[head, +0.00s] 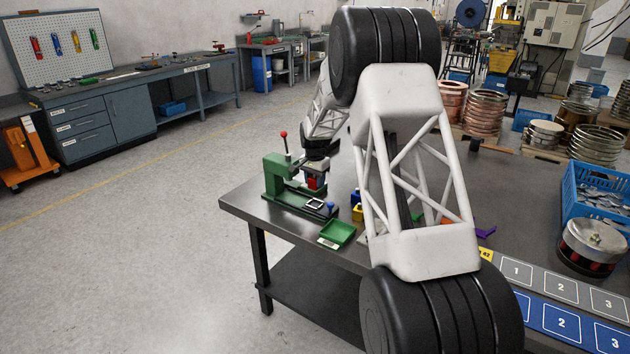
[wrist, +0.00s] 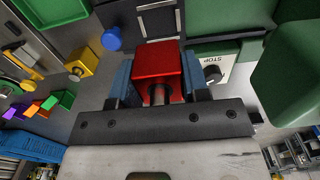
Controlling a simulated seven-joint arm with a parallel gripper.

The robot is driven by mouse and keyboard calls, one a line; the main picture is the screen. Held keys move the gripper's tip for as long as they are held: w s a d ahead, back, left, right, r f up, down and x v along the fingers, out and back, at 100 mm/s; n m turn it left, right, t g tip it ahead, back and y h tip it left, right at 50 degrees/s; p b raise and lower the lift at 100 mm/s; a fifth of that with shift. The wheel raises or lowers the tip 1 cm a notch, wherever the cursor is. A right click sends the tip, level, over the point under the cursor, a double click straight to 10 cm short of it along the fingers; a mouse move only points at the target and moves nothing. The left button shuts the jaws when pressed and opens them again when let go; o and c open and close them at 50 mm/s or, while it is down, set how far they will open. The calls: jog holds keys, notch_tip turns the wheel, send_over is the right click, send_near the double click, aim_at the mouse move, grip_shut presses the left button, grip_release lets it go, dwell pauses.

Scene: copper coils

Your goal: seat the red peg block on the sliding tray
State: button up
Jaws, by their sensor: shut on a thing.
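The red peg block (wrist: 157,62) is held between the blue-grey fingers of my gripper (wrist: 158,84) in the wrist view, its metal peg pointing toward the camera. In the head view the red block (head: 315,183) hangs under my gripper (head: 317,173), at the green press on the table's left end. The sliding tray (head: 315,204), with a pale square outline and a blue knob, lies on the press base, in front of and below the block. In the wrist view the tray (wrist: 158,19) shows partly beyond the block. I cannot tell whether block and press touch.
The green press (head: 278,177) with a red-tipped lever stands close by. A green bin (head: 337,232) is in front, and a yellow peg block (wrist: 82,64) is to its side. Purple, orange and green pieces lie farther off. My arm hides the table's middle in the head view.

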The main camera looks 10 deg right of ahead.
aim_at(315, 205)
jog(key=shift+f, duration=3.1)
jog(key=shift+f, duration=0.75)
dwell(1.9)
jog(key=o, duration=0.9)
jog(key=shift+o, duration=0.2)
jog(key=shift+r, duration=0.1)
jog(key=shift+r, duration=3.9)
